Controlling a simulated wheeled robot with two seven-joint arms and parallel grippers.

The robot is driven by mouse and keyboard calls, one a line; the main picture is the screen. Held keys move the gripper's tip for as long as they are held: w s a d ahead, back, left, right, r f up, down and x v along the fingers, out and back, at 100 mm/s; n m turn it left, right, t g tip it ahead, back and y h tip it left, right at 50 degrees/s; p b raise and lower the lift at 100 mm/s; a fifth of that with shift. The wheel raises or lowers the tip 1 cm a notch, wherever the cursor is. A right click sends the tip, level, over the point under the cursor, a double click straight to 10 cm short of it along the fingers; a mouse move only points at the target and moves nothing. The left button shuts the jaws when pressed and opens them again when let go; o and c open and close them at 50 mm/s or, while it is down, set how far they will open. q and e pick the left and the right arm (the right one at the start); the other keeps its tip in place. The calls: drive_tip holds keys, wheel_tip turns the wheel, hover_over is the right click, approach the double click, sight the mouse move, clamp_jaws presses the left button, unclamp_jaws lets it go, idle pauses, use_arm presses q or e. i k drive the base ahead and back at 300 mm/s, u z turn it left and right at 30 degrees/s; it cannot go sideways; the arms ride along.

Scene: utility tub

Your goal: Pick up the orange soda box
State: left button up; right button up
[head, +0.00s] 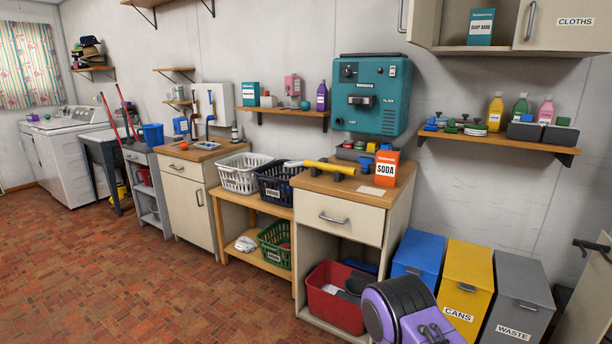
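The orange soda box (386,168) stands upright on the wooden top of a cream cabinet (338,218), near its back right corner. It has a white label reading SODA and its front faces me. A flat pale card (371,191) lies on the top just in front of it. No gripper touches the box. Neither of my grippers shows in the head view.
A yellow rod-shaped tool (322,166) lies left of the box. A teal wall unit (371,95) hangs behind. Blue, yellow (467,285) and grey bins stand right of the cabinet. A red tub (335,305) sits below. The tiled floor (150,280) at left is clear.

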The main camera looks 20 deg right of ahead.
sight(388, 162)
drive_tip(key=u, duration=0.25)
drive_tip(key=i, duration=1.45)
drive_tip(key=z, duration=1.25)
drive_tip(key=i, duration=0.7)
drive_tip(key=z, duration=0.9)
